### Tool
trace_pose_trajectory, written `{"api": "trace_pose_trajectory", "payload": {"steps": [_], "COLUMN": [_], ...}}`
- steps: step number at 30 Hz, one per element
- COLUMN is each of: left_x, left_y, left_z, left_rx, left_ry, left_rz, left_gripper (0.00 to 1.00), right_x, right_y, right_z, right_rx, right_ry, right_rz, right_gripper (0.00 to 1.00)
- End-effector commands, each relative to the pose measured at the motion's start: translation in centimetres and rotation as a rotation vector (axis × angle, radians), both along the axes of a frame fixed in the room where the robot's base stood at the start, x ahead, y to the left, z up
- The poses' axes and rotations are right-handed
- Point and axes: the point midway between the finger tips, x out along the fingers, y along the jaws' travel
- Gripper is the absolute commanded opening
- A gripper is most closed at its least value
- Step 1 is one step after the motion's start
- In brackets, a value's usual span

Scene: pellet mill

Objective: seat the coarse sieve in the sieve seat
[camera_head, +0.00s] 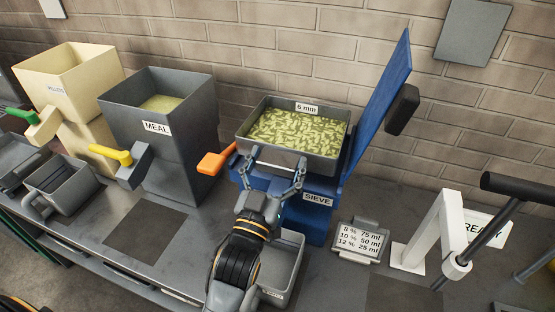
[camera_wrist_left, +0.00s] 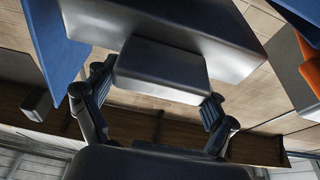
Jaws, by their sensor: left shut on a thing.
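The sieve (camera_head: 295,140) is a grey rectangular tray marked "6 mm", full of green-yellow pellets. It sits over the blue sieve stand (camera_head: 318,216) labelled "SIEVE", whose tall blue lid (camera_head: 376,100) is raised on the right. My left gripper (camera_head: 275,178) is at the tray's front side, its two fingers shut on the grey handle block. In the left wrist view the fingers flank this block (camera_wrist_left: 162,68), with the tray's grey underside above. The tray hides the seat, so I cannot tell whether it rests in it. My right gripper is not in view.
An orange lever (camera_head: 215,161) sticks out left of the stand. The "MEAL" hopper (camera_head: 160,140) stands further left. A grey bin (camera_head: 287,268) is below the stand. A dosing sign (camera_head: 360,241) and a white bracket (camera_head: 430,235) stand to the right.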

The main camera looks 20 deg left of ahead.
Motion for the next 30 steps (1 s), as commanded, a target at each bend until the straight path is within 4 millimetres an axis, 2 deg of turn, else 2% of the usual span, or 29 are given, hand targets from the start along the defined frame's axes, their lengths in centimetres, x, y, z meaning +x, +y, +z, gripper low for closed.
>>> {"api": "trace_pose_trajectory", "payload": {"steps": [1,7,21,30], "left_x": [-0.1,-0.1,-0.1,-0.1], "left_y": [0.0,0.0,0.0,0.0], "left_z": [0.4,-0.2,0.7,0.6], "left_rx": [-0.001,-0.001,0.0,-0.001], "left_ry": [-0.012,-0.012,-0.013,-0.013], "left_rz": [0.0,0.0,0.0,0.0], "left_gripper": [0.21,0.21,0.21,0.21], "right_x": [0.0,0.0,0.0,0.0], "right_y": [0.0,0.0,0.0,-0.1], "right_z": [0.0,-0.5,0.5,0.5], "right_rx": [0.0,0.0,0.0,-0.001], "right_ry": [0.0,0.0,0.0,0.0], "right_rz": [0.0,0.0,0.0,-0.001], "right_gripper": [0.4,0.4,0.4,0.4]}}
